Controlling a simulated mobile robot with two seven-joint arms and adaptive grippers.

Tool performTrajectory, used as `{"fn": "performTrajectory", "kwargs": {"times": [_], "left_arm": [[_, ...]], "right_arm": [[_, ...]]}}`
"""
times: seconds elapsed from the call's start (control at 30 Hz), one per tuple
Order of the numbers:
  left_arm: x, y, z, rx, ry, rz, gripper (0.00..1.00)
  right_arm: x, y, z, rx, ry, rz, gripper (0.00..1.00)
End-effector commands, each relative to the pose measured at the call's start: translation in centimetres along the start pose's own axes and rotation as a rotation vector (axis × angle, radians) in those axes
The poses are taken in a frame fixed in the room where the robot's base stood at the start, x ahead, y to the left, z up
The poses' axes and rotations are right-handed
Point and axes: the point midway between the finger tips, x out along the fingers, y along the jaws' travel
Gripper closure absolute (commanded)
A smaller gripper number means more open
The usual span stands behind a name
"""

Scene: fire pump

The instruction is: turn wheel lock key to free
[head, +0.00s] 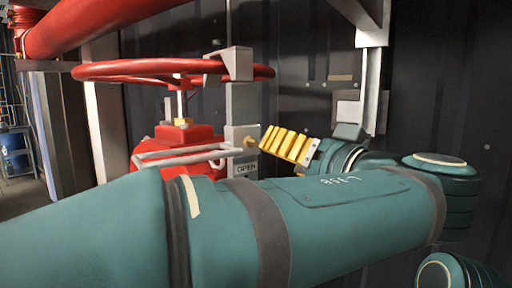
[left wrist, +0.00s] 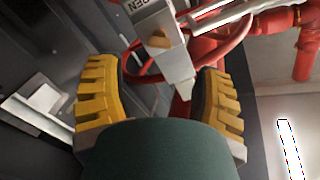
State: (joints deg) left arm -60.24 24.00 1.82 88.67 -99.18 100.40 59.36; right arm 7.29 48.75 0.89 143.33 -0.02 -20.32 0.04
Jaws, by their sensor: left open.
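A red handwheel (head: 120,70) sits on a red valve (head: 190,135) in the head view. A grey lock bar (head: 240,110) marked OPEN stands at its right side. A small brass-coloured key (head: 250,142) sticks out of the bar just above the label. My left gripper (head: 268,138), with yellow ribbed fingers, is just right of the key and points at it. In the left wrist view the gripper (left wrist: 160,70) is open and empty, its fingers spread either side of the bar. The key (left wrist: 158,39) shows there between and beyond the fingertips. I see no contact with it.
A thick red pipe (head: 110,22) crosses the upper left. A pale rod (head: 185,152) runs in front of the valve. A grey post and box (head: 372,90) stand on the dark wall right of the wheel. My left arm fills the foreground.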

Motion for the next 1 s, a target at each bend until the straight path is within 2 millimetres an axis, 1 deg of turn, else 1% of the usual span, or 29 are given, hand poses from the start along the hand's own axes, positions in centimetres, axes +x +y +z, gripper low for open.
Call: {"fn": "performTrajectory", "kwargs": {"times": [0.03,0.2,0.3,0.43,0.63,0.9,0.93,0.97,1.0], "left_arm": [[1.1,0.0,0.1,0.000,-0.003,-0.003,0.33],[4.5,0.0,0.1,0.001,-0.003,-0.003,0.33],[6.1,0.0,0.1,0.001,-0.002,-0.002,0.33],[7.8,0.0,0.1,0.000,-0.002,-0.001,0.33],[8.9,0.0,0.0,0.002,0.000,0.000,0.33],[9.0,0.0,0.0,0.002,0.001,0.000,0.33],[9.0,0.0,0.0,0.002,0.000,0.000,0.35],[9.0,0.0,0.0,0.002,0.000,0.000,0.46],[9.0,0.0,0.0,0.002,0.000,0.000,0.60]], "right_arm": [[0.1,0.1,0.0,0.000,0.001,0.000,0.53],[0.3,0.1,-0.1,0.000,0.002,0.000,0.53],[0.4,0.1,-0.1,0.000,0.002,0.000,0.53],[0.4,0.1,-0.1,0.000,0.003,0.000,0.53],[0.4,0.2,-0.1,0.000,0.003,0.000,0.53],[0.4,0.2,-0.1,0.000,0.003,0.000,0.53],[0.4,0.2,-0.1,0.000,0.003,0.000,0.53],[0.4,0.2,-0.1,0.000,0.003,0.000,0.53],[0.4,0.2,-0.1,0.000,0.003,0.000,0.53]]}}
